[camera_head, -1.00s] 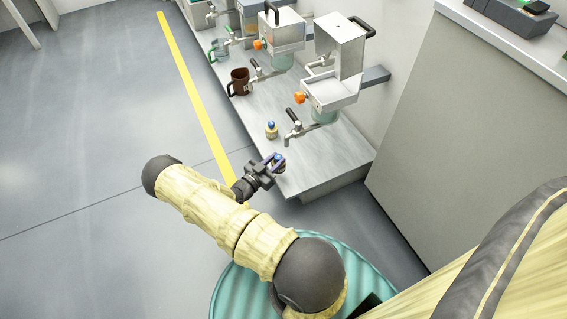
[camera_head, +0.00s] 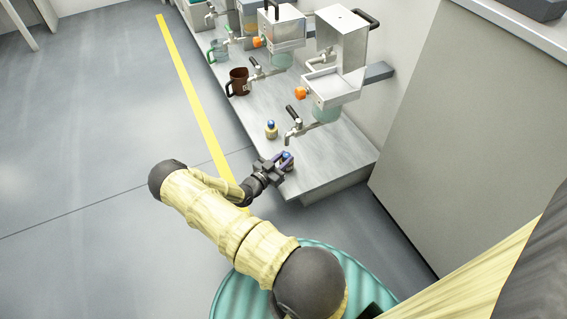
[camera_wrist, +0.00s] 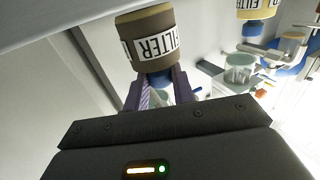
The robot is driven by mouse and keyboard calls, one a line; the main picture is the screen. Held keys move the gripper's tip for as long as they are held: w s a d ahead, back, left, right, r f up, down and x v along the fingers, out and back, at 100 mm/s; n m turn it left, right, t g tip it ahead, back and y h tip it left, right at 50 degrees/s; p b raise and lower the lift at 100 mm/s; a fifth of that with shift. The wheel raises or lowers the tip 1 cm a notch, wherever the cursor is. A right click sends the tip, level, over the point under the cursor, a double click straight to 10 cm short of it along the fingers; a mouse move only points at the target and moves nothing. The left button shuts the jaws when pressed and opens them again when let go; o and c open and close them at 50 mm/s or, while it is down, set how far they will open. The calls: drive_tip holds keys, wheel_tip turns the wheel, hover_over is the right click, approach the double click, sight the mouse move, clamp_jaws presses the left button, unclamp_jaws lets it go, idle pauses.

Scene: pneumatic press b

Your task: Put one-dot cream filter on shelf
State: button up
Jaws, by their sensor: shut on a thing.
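My gripper (camera_head: 282,163) is shut on the blue top of a filter (camera_wrist: 151,38), at the near end of the grey shelf (camera_head: 325,158). The held filter has a dull tan-brown body with a white FILTER label in the wrist view. In the head view its blue top (camera_head: 287,155) shows between the fingers. I cannot tell whether its base touches the shelf. No dots are visible on it. A second filter, cream with a blue top (camera_head: 271,130), stands upright on the shelf just beyond; it also shows in the wrist view (camera_wrist: 257,9).
A metal dispenser (camera_head: 338,62) with an orange knob and a tap stands beyond and right of my gripper. A brown mug (camera_head: 238,81) and more dispensers are farther along. A grey cabinet (camera_head: 440,130) is at the right. Bare shelf lies right of the gripper.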

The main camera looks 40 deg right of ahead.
drive_tip(key=shift+f, duration=0.2)
drive_tip(key=o, duration=1)
drive_tip(key=shift+r, duration=0.1)
drive_tip(key=shift+r, duration=0.15)
drive_tip(key=shift+a+r+p, duration=0.1)
drive_tip(key=shift+a+p, duration=0.15)
drive_tip(key=shift+p, duration=0.1)
drive_tip(key=s+a+p, duration=0.2)
drive_tip(key=a+p, duration=0.2)
drive_tip(key=a, duration=0.7)
drive_tip(key=shift+a, duration=0.15)
drive_tip(key=shift+w, duration=0.1)
